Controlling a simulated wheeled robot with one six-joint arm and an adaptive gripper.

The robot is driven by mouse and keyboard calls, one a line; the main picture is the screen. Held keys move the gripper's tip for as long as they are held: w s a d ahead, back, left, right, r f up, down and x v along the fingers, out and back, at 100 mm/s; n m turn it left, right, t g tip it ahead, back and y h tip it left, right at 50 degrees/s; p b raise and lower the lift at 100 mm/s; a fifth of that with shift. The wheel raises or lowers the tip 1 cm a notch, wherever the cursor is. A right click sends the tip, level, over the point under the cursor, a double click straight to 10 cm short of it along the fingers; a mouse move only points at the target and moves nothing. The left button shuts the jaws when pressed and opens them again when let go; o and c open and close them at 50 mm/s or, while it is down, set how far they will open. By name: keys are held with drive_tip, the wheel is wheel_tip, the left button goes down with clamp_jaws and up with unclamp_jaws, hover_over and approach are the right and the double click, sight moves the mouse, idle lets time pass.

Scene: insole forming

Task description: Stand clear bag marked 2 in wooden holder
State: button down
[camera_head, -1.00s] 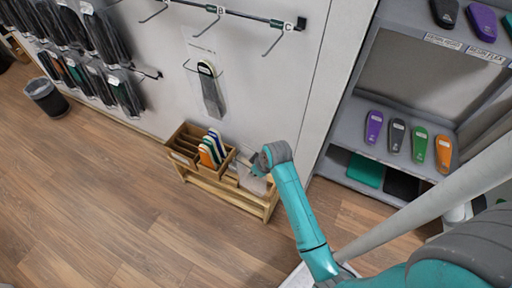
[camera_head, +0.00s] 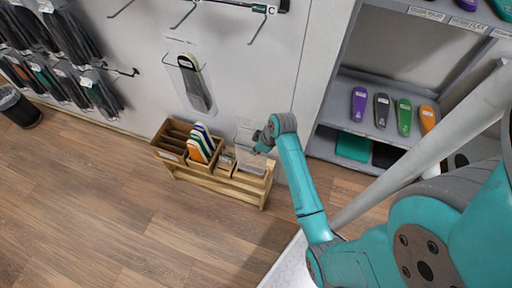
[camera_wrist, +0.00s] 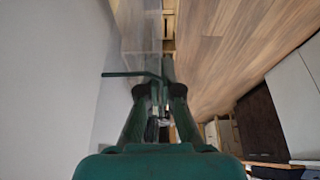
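The wooden holder (camera_head: 208,181) stands on the floor against the wall, with several compartments. The clear bag (camera_head: 245,157) shows as a pale, see-through sheet at the holder's right end, roughly upright. I cannot read its mark, and cannot tell whether its lower edge rests in the compartment. My gripper (camera_head: 260,143) is at the right side of the bag, near its upper part. In the wrist view the fingertips (camera_wrist: 160,88) are close together, with the clear sheet (camera_wrist: 140,40) just beyond them. Whether they pinch it is unclear. A thin green bar (camera_wrist: 130,75) crosses ahead of the fingers.
Insoles (camera_head: 200,143) in orange, white and blue stand in the holder's middle. A packed insole (camera_head: 194,82) hangs on the wall above, below empty hooks (camera_head: 260,8). A shelf unit (camera_head: 338,139) with coloured insoles stands right. Floor in front of the holder is free.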

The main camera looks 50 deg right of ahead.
sight(256, 160)
drive_tip(key=shift+f, duration=3.95)
drive_tip(key=c, duration=1.2)
unclamp_jaws()
drive_tip(key=shift+c, duration=0.2)
drive_tip(key=v, duration=1.2)
